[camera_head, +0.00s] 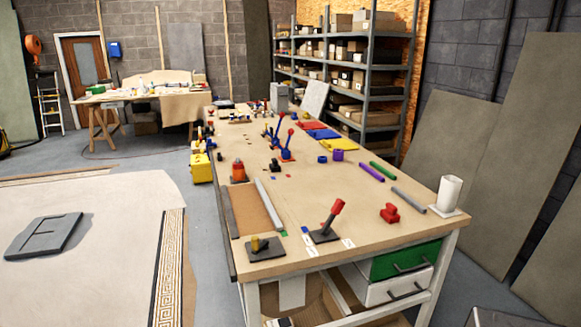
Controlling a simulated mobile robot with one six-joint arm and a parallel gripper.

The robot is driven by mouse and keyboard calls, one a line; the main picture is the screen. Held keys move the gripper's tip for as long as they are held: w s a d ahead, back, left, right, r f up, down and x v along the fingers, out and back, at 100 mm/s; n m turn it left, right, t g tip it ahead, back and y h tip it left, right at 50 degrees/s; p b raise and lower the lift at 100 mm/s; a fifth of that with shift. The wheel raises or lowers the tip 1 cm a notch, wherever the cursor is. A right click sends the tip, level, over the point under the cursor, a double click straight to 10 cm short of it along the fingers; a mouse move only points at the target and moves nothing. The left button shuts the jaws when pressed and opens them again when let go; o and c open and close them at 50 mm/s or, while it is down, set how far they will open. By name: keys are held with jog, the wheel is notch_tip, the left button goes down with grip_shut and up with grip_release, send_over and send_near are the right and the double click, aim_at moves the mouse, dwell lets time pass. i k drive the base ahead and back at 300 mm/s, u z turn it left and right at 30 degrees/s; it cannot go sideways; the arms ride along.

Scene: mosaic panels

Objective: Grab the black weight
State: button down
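A small black object (275,165), which may be the black weight, sits on the long wooden workbench (345,215). It stands between an orange-red piece on a dark base (239,171) and a blue piece with a red-tipped lever (287,150). It is too small to make out its exact shape. My gripper is not in view.
A red-handled lever on a black plate (327,222), a red knob (390,213) and a white cylinder (449,193) stand near the bench's front end. Grey floor (208,265) is clear beside the bench.

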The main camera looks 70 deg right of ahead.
aim_at(274, 167)
jog(key=u, duration=0.8)
jog(key=k, duration=0.15)
jog(key=z, duration=2.85)
jog(key=i, duration=0.6)
jog(key=z, duration=0.1)
jog(key=k, duration=0.6)
